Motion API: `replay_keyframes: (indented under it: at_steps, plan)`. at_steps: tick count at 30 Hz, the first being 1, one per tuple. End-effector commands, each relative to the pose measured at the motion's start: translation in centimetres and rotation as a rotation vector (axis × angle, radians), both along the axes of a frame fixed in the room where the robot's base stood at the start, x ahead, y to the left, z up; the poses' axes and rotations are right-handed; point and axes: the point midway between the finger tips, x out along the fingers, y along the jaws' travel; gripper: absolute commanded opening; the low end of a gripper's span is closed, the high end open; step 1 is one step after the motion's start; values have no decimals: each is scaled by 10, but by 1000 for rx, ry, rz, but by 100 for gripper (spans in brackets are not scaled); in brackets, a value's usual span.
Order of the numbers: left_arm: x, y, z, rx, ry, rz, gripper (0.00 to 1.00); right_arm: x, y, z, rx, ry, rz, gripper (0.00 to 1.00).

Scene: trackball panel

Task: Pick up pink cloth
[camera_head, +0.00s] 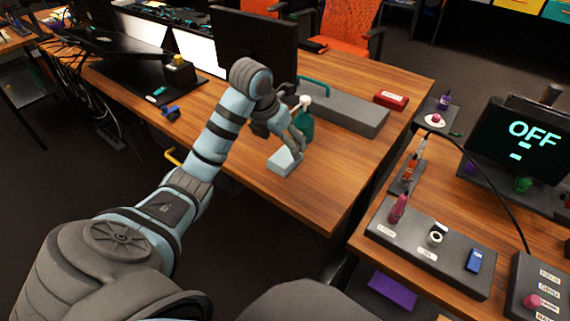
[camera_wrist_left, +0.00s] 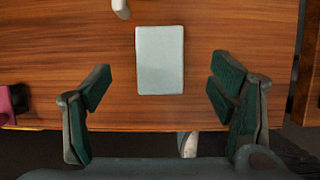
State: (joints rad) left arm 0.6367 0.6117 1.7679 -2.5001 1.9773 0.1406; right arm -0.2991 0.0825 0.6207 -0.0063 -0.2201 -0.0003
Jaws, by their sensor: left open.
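No cloth that is clearly pink shows in either view. A pale, light-blue folded or block-like piece (camera_head: 284,162) lies flat on the wooden desk near its front edge. It also shows in the left wrist view (camera_wrist_left: 160,60), between and beyond the fingers. A purple flat piece (camera_head: 392,291) lies low, below the right-hand desk. My left gripper (camera_head: 291,143) is open and empty, close above the pale piece. In the wrist view its fingers (camera_wrist_left: 161,82) stand wide apart on either side, not touching it. My right gripper is not in view.
A grey box (camera_head: 345,112), a monitor (camera_head: 255,45) and a red block (camera_head: 391,100) are farther back. The right desk holds a grey panel (camera_head: 420,258). Bare desk lies right of the gripper.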

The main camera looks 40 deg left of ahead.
Motion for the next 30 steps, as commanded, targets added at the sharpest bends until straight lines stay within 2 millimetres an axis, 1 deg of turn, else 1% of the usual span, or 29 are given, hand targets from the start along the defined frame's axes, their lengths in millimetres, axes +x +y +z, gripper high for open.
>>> replay_keyframes:
  at_steps: [4,8,10,12,17,18,25,30]
  plan:
    - [2,0,-14,1,0,-1,78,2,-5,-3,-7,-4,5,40]
    - [3,-1,-42,0,1,-2,78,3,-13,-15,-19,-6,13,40]
    - [9,-1,-52,-2,0,-1,78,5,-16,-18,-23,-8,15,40]
    - [11,-1,-56,1,-1,-2,78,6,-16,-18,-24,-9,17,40]
    - [11,0,-54,2,-2,-1,78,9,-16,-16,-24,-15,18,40]
    - [11,0,-54,1,-2,-2,71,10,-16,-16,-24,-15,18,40]
    - [11,0,-54,1,-2,-2,35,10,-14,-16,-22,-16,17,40]
    - [11,-1,-54,1,-2,-2,34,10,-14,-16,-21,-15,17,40]
